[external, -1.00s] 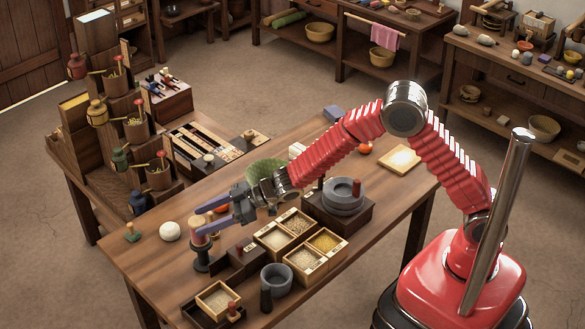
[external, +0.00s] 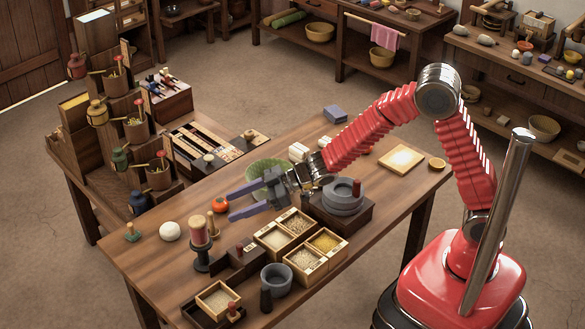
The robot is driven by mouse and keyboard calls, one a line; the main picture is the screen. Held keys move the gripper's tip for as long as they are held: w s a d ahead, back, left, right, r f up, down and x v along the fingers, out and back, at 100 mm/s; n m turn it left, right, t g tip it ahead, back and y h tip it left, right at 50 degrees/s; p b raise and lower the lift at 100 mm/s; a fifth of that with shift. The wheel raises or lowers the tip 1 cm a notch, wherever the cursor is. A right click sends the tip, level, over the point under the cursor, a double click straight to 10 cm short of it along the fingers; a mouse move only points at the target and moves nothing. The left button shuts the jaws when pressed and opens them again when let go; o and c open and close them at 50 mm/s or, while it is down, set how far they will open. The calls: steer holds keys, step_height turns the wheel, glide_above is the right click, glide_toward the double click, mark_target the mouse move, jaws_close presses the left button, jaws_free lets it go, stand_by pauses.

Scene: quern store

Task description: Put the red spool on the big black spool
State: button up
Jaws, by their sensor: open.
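The red spool (external: 199,231), reddish with a paler top rim, stands upright on top of the big black spool (external: 203,260) near the table's left front part. My gripper (external: 231,204) is open and empty, with its two purple-blue fingers spread. It is to the right of and behind the red spool, with its fingertips pointing left and apart from the spool. Nothing is between the fingers.
A white ball (external: 170,231), a small green piece (external: 132,232) and a small brown-yellow piece (external: 210,224) stand near the spools. Grain boxes (external: 322,242), a grey mortar (external: 276,279), a stone quern (external: 343,198) and a green bowl (external: 265,170) crowd the table.

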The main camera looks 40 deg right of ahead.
steer(key=shift+v, duration=0.9)
steer(key=s+d+r+m+t+h, duration=0.1)
steer(key=d+r+m+h, duration=0.3)
steer(key=d, duration=0.9)
steer(key=s+d+r+m+t+h, duration=0.15)
steer(key=d+r+h, duration=0.4)
steer(key=d, duration=0.75)
steer(key=s+d+r+m+g+h, duration=0.2)
steer(key=s+d+m, duration=0.2)
steer(key=s+d, duration=0.55)
steer(key=s+d+f+m+g, duration=0.1)
steer(key=s+d+g, duration=0.1)
steer(key=s, duration=1.2)
steer(key=shift+s+d+f+g+y, duration=0.2)
steer(key=shift+s+g+y, duration=0.15)
